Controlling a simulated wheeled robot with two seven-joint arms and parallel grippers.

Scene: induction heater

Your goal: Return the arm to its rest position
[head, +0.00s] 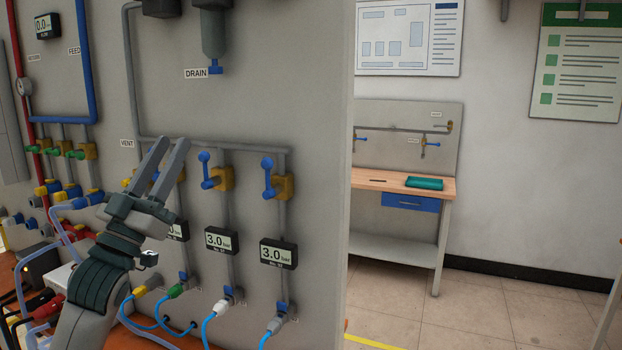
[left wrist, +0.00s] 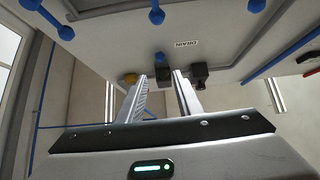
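My left gripper (head: 166,158) is raised in front of the grey panel (head: 320,100), left of centre in the head view. Its two fingers point up and are apart, with nothing between them. It partly covers a valve and a gauge behind it. In the left wrist view the gripper (left wrist: 162,84) also shows two separated, empty fingers, with the panel beyond them. I cannot tell from these views whether the fingers touch the panel. My right gripper is not in view.
Blue-handled valves (head: 209,171) (head: 270,178) stick out right of my gripper, above 3.0 bar gauges (head: 221,241) (head: 278,253). Hoses and coloured connectors (head: 177,290) crowd below. A workbench (head: 385,181) stands back right, with open floor (head: 470,310) before it.

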